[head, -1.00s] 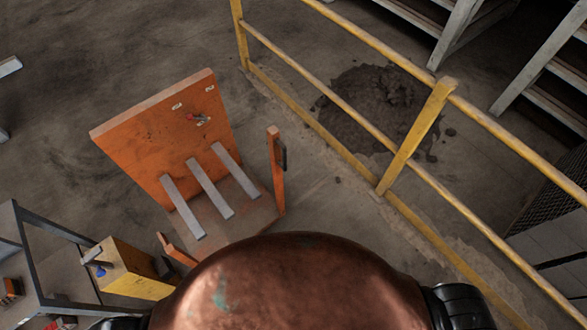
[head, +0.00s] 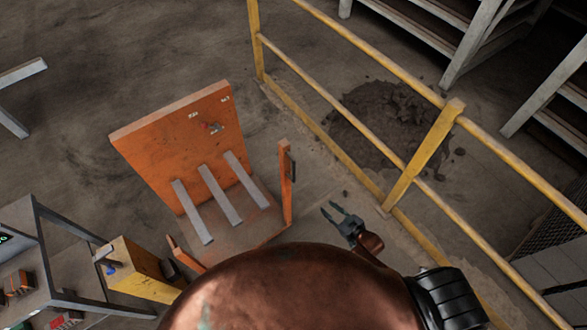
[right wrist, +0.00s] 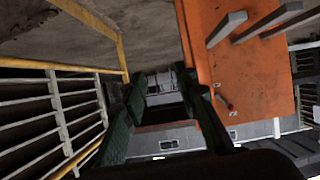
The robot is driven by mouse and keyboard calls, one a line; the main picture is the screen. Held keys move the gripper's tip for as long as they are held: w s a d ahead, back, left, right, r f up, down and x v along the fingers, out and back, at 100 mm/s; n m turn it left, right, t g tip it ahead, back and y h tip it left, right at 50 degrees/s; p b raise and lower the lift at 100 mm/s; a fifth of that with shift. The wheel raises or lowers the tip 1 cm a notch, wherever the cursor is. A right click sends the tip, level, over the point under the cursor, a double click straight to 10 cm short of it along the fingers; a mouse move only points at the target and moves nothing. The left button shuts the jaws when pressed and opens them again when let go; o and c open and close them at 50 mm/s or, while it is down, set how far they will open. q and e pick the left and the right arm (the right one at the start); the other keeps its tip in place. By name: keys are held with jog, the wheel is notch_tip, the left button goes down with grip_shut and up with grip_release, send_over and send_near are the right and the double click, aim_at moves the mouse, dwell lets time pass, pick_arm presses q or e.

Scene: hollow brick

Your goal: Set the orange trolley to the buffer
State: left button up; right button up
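The orange trolley (head: 180,140) stands upright on the floor left of centre in the head view, with a tall back panel, grey slats and an orange side post (head: 286,180). My right gripper (head: 333,210) is open and empty in the head view, right of the side post and apart from it. In the right wrist view its two dark green fingers (right wrist: 162,88) are spread, with the trolley's orange panel (right wrist: 225,65) to their right. My left gripper is not in view. I cannot tell which thing is the buffer.
A yellow railing (head: 355,115) runs along the right, with a dark rubble heap (head: 390,125) behind it. Grey steps (head: 440,30) stand at the upper right. A grey-framed table (head: 70,240) and a yellow box (head: 143,272) are at the lower left. The floor behind the trolley is clear.

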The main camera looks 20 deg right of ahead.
aim_at(294, 171)
jog(key=w+a+r+n+t+y, duration=0.1)
jog(key=w+a+r+y, duration=0.15)
jog(key=r, duration=0.45)
jog(key=w+a+r+t+y+p, duration=0.1)
jog(key=a+r, duration=0.3)
jog(key=r, duration=0.3)
jog(key=w+a+r+n+t+y, duration=0.1)
jog(key=a+r+y, duration=0.15)
jog(key=r, duration=0.45)
jog(key=shift+h, duration=0.5)
jog(key=shift+p+x, duration=0.35)
jog(key=shift+x, duration=3.65)
jog(key=shift+s+f, duration=0.1)
jog(key=shift+c, duration=0.5)
grip_shut()
